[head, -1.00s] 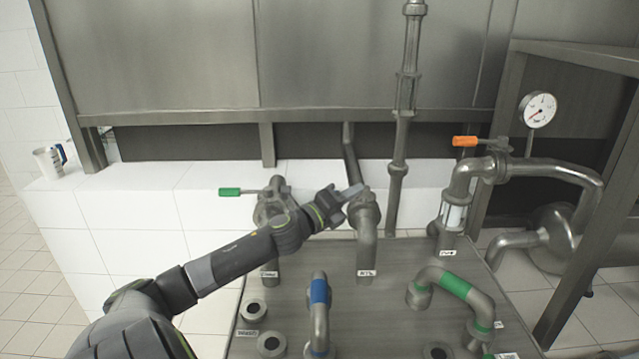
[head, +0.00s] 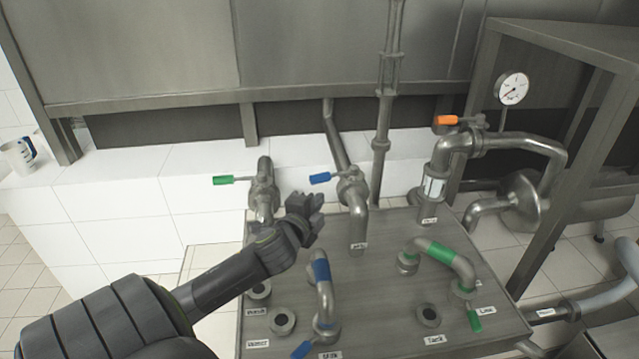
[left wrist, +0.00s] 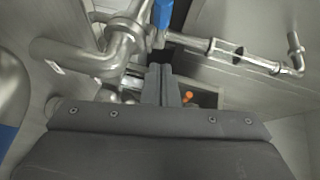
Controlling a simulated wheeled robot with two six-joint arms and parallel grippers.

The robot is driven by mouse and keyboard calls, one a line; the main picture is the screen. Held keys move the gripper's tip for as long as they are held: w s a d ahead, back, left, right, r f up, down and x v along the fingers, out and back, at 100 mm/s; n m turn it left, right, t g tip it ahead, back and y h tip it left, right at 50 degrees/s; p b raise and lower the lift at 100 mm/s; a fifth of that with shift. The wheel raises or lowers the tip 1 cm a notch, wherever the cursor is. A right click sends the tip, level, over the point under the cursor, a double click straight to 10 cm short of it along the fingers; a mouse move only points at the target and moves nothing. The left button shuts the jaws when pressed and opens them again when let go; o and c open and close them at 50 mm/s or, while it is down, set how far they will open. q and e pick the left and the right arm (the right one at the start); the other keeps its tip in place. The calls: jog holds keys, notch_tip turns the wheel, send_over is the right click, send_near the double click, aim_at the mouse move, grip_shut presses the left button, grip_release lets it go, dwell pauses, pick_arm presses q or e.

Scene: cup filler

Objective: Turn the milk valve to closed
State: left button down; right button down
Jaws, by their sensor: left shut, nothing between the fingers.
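The valve with the blue handle (head: 320,178) sits on the middle upright pipe (head: 356,215). Its handle points left, across the pipe; the small label at the pipe's foot is hard to read. My left gripper (head: 312,203) is shut and empty, in front of the pipe and below the blue handle, apart from it. In the left wrist view the shut fingers (left wrist: 165,84) point up the picture, and the blue handle (left wrist: 162,12) is at the top edge. My right gripper is not in view.
A green-handled valve (head: 223,180) is to the left and an orange-handled valve (head: 446,120) to the right. A blue-banded bent pipe (head: 322,271) and a green-banded one (head: 440,254) rise from the steel panel (head: 385,310). A white mug (head: 18,157) stands on the tiled ledge far left.

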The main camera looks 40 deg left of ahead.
aim_at(313, 178)
pick_arm(q)
jog(key=shift+w+a+f+p, duration=0.3)
jog(key=shift+w+a, duration=0.6)
jog(key=shift+w, duration=0.2)
jog(key=shift+w+a+f+p, duration=0.2)
jog(key=shift+w+a+p, duration=0.15)
jog(key=shift+w+a, duration=0.7)
jog(key=shift+w+a+f+p, duration=0.3)
jog(key=shift+w+a, duration=0.5)
jog(key=shift+w, duration=0.4)
jog(key=shift+w+a+r, duration=0.1)
jog(key=shift+w+a, duration=0.1)
jog(key=shift+a, duration=0.65)
jog(key=shift+w+a+r, duration=0.1)
jog(key=shift+w+a, duration=0.05)
jog(key=shift+a, duration=0.7)
